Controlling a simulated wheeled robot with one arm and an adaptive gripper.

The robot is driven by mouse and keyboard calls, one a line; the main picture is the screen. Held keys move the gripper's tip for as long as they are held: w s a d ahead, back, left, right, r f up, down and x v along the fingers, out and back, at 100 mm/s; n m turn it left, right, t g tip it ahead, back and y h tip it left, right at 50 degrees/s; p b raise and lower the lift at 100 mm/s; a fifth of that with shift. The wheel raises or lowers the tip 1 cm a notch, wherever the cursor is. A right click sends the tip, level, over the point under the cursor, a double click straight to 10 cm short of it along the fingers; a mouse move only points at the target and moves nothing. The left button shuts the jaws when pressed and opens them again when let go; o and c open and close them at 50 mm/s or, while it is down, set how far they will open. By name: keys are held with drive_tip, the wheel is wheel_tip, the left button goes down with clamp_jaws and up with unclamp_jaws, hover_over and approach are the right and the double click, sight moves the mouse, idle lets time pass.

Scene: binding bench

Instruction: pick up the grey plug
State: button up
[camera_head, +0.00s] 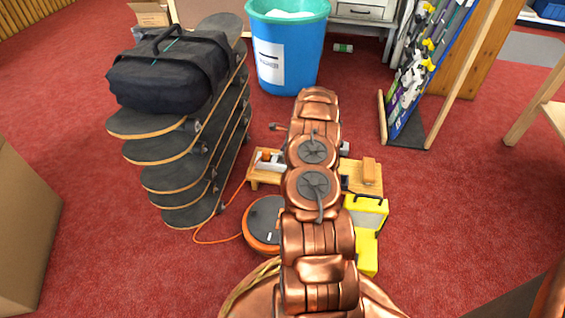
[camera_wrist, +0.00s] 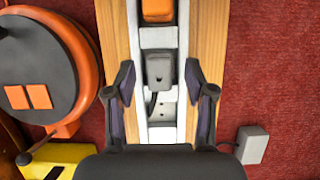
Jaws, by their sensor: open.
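A grey plug-like block (camera_wrist: 158,68) with a short dark cord lies on the pale central strip of the wooden bench (camera_wrist: 117,30) in the wrist view. My arm seems to hide it in the head view. My gripper (camera_wrist: 159,80) is open, with one finger on each side of the strip and the grey block between them in the picture. I see no contact with the block. A second, lighter grey box (camera_wrist: 252,145) with a short stub lies on the red carpet at the lower right.
An orange block (camera_wrist: 158,9) sits farther up the strip. An orange-and-black cable reel (camera_wrist: 85,45) and yellow case (camera_head: 367,212) stand beside the bench. Stacked skateboards (camera_head: 150,152) carry a black bag (camera_head: 170,75). A blue bin (camera_head: 287,55) stands behind, with open carpet to the right.

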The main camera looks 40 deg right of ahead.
drive_tip(key=shift+x, duration=0.9)
drive_tip(key=shift+s+r, duration=0.1)
clamp_jaws()
drive_tip(key=shift+r, duration=0.1)
wheel_tip(320, 180, up, 10)
drive_tip(key=p, duration=0.3)
drive_tip(key=shift+p, duration=0.4)
drive_tip(key=c, duration=0.7)
unclamp_jaws()
drive_tip(key=shift+c, duration=0.2)
clamp_jaws()
